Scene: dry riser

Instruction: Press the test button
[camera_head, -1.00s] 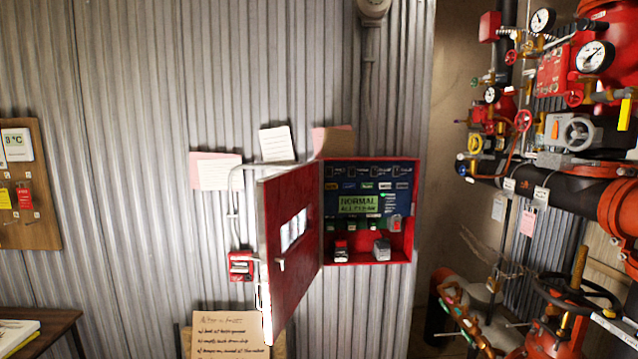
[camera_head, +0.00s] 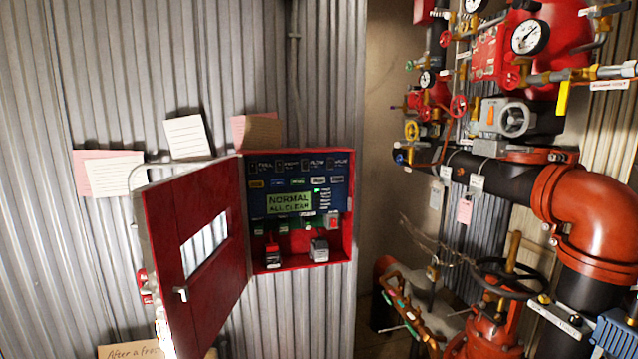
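The red alarm panel (camera_head: 343,245) hangs on the corrugated wall, with its red door (camera_head: 195,255) swung open to the left. Its green screen (camera_head: 289,203) reads "NORMAL ALL CLEAR". Around the screen are rows of small labels and lights. Below it are several small controls, among them a grey one with a red face (camera_head: 333,221), a red and black block (camera_head: 273,256) and a grey block (camera_head: 319,250). Their lettering is too small to read, so I cannot tell which is the test button. Neither of my grippers shows.
Red pipework (camera_head: 590,215) with valves and gauges fills the right side. A black handwheel (camera_head: 507,279) sticks out low there. Paper notes (camera_head: 187,137) are fixed above the panel. A cardboard sign (camera_head: 130,351) stands at the bottom left.

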